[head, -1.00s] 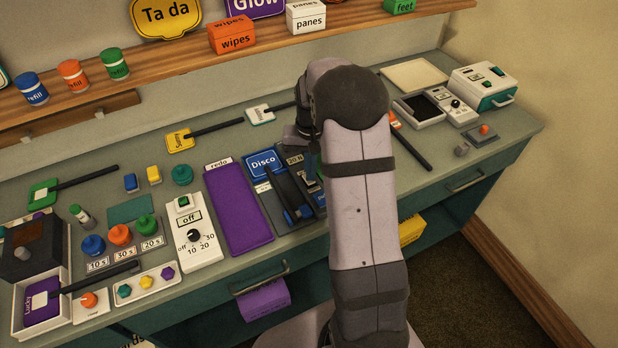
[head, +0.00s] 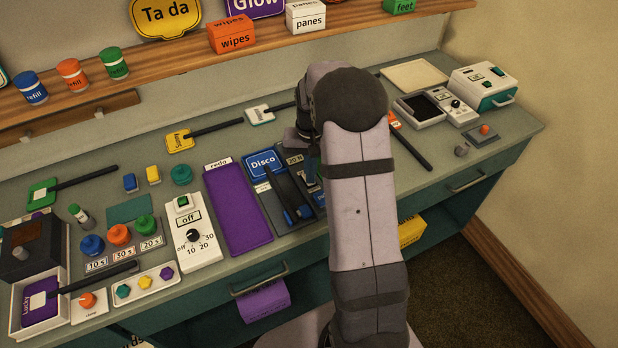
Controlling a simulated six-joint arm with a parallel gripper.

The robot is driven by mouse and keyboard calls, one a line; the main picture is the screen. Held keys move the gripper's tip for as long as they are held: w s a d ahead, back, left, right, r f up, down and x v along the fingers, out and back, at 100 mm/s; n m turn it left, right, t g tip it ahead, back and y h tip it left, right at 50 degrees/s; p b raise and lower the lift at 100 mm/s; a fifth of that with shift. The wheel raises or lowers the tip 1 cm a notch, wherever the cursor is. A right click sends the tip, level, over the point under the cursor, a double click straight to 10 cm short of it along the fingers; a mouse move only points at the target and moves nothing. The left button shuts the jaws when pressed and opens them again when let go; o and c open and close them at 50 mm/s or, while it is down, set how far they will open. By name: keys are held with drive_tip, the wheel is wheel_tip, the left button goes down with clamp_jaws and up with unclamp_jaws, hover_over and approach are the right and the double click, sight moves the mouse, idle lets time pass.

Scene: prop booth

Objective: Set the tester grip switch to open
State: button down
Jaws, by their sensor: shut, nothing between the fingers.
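The tester (head: 267,208) is a dark unit with blue clamp parts, in the middle of the bench beside the purple pad. It has a small label (head: 294,159) ending in N. A blue card reading Disco (head: 262,163) with a dark handle lies on it. My gripper (head: 312,160) is low over the tester's right back part, mostly hidden behind my own arm. It is shut and empty. The grip switch cannot be made out clearly; my arm covers the tester's right side. I cannot tell its setting or whether my fingers touch it.
The purple pad (head: 238,208) and a white timer box reading off (head: 191,235) stand left of the tester. An orange-ended dark handle (head: 411,147) lies to the right of my arm. A shelf (head: 190,58) with boxes runs along the back wall. The right front bench top is mostly clear.

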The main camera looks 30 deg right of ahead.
wheel_tip(320, 180, up, 7)
drive_tip(key=p, duration=0.6)
idle(0.3)
drive_tip(key=shift+f, duration=0.1)
drive_tip(key=s+a+r+n, duration=0.1)
drive_tip(key=s+a+n, duration=0.2)
drive_tip(key=s+a, duration=0.3)
drive_tip(key=s+a+r+n, duration=0.2)
drive_tip(key=s+a, duration=0.5)
drive_tip(key=s, duration=0.8)
drive_tip(key=shift+s+a+n, duration=0.2)
drive_tip(key=shift+s+n, duration=0.15)
drive_tip(key=shift+n, duration=0.15)
